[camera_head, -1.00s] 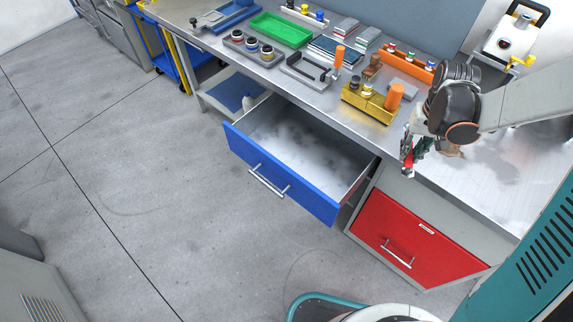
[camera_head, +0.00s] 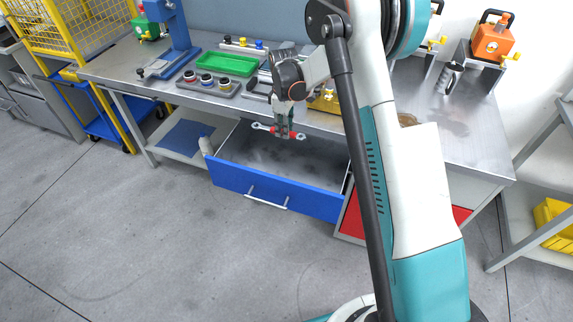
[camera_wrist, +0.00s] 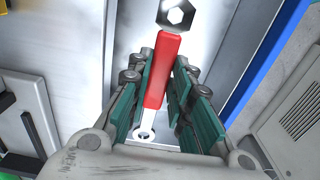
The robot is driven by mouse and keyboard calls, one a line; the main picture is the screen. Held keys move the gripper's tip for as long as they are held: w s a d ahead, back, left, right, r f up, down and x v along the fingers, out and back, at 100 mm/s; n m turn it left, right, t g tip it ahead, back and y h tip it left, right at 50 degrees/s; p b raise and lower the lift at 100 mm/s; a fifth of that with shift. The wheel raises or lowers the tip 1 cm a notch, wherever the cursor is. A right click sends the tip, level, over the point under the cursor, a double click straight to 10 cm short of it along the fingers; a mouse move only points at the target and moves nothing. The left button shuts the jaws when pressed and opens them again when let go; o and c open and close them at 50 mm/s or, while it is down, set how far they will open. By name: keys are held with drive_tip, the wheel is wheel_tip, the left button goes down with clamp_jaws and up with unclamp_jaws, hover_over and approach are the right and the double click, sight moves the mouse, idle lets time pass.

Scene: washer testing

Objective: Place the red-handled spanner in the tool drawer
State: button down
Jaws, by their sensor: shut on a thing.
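The red-handled spanner (camera_wrist: 161,70) is between the green-padded fingers of my gripper (camera_wrist: 165,85) in the wrist view. One steel end points up the picture and the ring end shows near the palm. In the head view my gripper (camera_head: 284,128) holds the spanner (camera_head: 297,134) roughly level above the open blue-fronted tool drawer (camera_head: 268,191). The spanner appears apart from the drawer floor. The drawer's grey inside looks empty where it shows. In the wrist view the drawer's blue edge (camera_wrist: 265,62) runs along the right.
The workbench (camera_head: 221,98) behind the drawer carries a green tray (camera_head: 227,63), a grey holder with several round pieces (camera_head: 206,86) and a yellow block (camera_head: 325,101). A white bottle (camera_head: 206,146) stands by the drawer's left side. A red drawer (camera_head: 351,219) is to the right.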

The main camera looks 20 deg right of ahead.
sight(285, 168)
wheel_tip(285, 168, down, 18)
drive_tip(key=b, duration=0.5)
drive_tip(key=shift+f, duration=0.15)
drive_tip(key=shift+f+b, duration=0.1)
drive_tip(key=shift+b, duration=0.2)
drive_tip(key=c, duration=1.4)
unclamp_jaws()
drive_tip(key=shift+c, duration=0.2)
